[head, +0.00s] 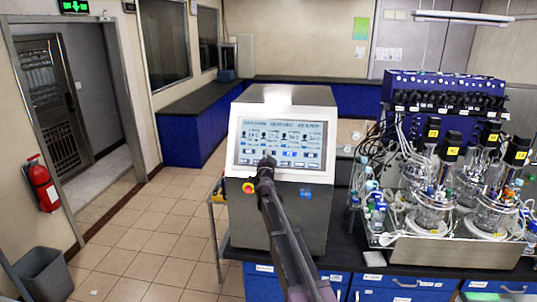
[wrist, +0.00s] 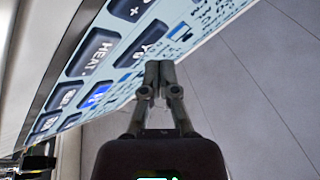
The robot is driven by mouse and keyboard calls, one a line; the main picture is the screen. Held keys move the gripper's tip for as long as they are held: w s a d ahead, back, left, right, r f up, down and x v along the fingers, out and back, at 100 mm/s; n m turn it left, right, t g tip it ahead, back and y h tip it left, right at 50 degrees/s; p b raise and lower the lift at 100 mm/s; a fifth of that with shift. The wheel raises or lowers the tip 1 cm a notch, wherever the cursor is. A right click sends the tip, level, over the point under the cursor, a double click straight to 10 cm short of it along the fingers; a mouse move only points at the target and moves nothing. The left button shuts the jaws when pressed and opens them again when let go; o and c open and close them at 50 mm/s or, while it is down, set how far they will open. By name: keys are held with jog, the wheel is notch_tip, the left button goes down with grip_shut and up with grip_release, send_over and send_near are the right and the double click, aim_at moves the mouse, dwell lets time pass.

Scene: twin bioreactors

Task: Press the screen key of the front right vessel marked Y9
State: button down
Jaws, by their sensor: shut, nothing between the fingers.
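The control screen (head: 305,140) sits on the front of a grey cabinet, with rows of icons and keys. In the wrist view the screen (wrist: 205,20) is tilted, and a dark key that seems to read Y9 (wrist: 143,46) lies just up and left of my fingertips. A HEAT key (wrist: 92,55) is beside it. My gripper (wrist: 159,72) is shut and empty, with its tips close to the screen's lower edge; I cannot tell whether they touch. In the head view my gripper (head: 267,161) overlaps the screen's lower part. The front right vessel (head: 494,205) stands at the right.
One key (wrist: 97,97) in the wrist view is lit blue. A red-and-yellow knob (head: 248,188) is on the cabinet below the screen. Several more vessels, tubing and a blue pump rack (head: 445,88) crowd the bench at right. Open tiled floor (head: 160,230) lies to the left.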

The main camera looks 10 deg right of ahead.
jog(key=shift+w+d+f+b, duration=0.2)
jog(key=shift+w+f+b, duration=0.25)
jog(key=shift+w, duration=0.2)
dwell(1.5)
jog(key=shift+s+r, duration=0.15)
dwell(0.4)
jog(key=shift+s+a+r+p, duration=0.2)
jog(key=shift+s+r+p, duration=0.1)
jog(key=shift+s+p, duration=0.2)
jog(key=s, duration=0.1)
jog(key=s+a+r+p, duration=0.1)
jog(key=s+r+p, duration=0.1)
jog(key=s, duration=0.1)
jog(key=shift+s+a+r, duration=0.1)
jog(key=shift+a+r, duration=0.1)
jog(key=shift+r, duration=0.05)
dwell(0.6)
dwell(0.5)
